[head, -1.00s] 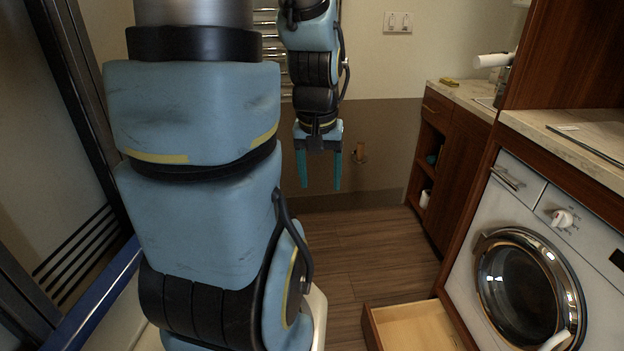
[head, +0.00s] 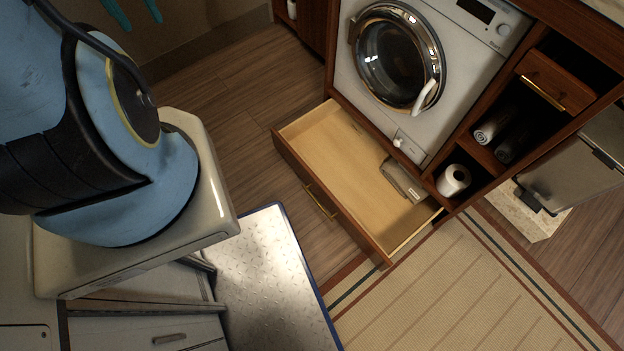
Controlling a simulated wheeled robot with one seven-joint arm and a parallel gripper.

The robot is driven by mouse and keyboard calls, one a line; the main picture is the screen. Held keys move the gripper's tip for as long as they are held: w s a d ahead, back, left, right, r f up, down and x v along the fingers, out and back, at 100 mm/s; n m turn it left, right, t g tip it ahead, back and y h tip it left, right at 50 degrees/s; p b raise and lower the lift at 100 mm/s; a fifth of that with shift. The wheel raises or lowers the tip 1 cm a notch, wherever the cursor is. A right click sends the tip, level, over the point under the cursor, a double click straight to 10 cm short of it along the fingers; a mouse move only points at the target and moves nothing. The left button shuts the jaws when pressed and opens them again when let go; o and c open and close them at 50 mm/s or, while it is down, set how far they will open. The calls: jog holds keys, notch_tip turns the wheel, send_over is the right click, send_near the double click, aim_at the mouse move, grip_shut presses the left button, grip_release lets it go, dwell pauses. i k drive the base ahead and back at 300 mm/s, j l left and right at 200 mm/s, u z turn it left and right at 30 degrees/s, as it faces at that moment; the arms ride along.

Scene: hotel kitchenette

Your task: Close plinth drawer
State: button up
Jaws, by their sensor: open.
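The plinth drawer (head: 325,219) stands pulled out under the washing machine, low over the floor. Its wooden front faces the lower left and carries a brass bar handle (head: 320,202). A grey item (head: 403,180) lies inside at its right end; the rest of the light wooden bottom is bare. My gripper (head: 134,10) shows only by its teal fingertips at the top left edge. The fingers are apart and empty, well away from the drawer. The rest of the gripper is out of the picture.
A washing machine (head: 440,60) is built in above the drawer. Shelves with rolls (head: 454,180) are to its right. Wooden floor (head: 225,95) is free left of the drawer.

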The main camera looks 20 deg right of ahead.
aim_at(341, 166)
jog(key=i+j+z, duration=0.1)
jog(key=j, duration=0.3)
jog(key=i+j, duration=0.1)
jog(key=j, duration=0.3)
jog(key=i+j+z, duration=0.15)
jog(key=j, duration=0.25)
jog(key=j+z, duration=0.1)
jog(key=j, duration=0.35)
jog(key=z, duration=2.15)
